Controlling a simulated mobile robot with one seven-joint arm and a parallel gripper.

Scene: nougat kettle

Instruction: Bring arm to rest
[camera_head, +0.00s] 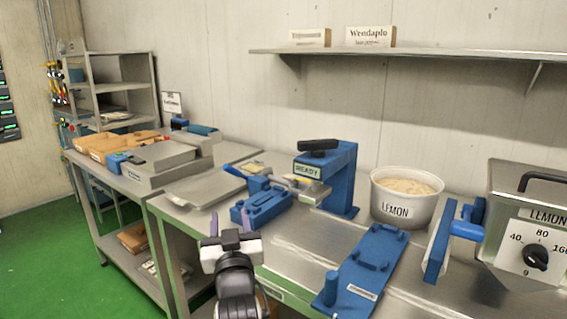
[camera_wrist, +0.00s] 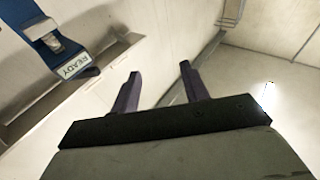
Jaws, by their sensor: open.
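My gripper (camera_head: 228,226) is in the lower middle of the head view, in front of the metal table's edge. Its two purplish fingers point up and stand apart. In the wrist view the fingers of my gripper (camera_wrist: 158,88) are also spread, with nothing between them. Behind them are the pale wall and a shelf bracket. The blue press (camera_head: 340,175) with a READY label stands on the table to the right of my gripper. The press also shows at the upper left of the wrist view (camera_wrist: 40,32).
A white LEMON tub (camera_head: 403,200) stands behind a blue fixture plate (camera_head: 362,275). A metal machine with a dial (camera_head: 525,230) is at the right. A blue block (camera_head: 262,207) sits near my gripper. A wall shelf (camera_head: 420,58) hangs above. Green floor (camera_head: 45,270) lies free at the left.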

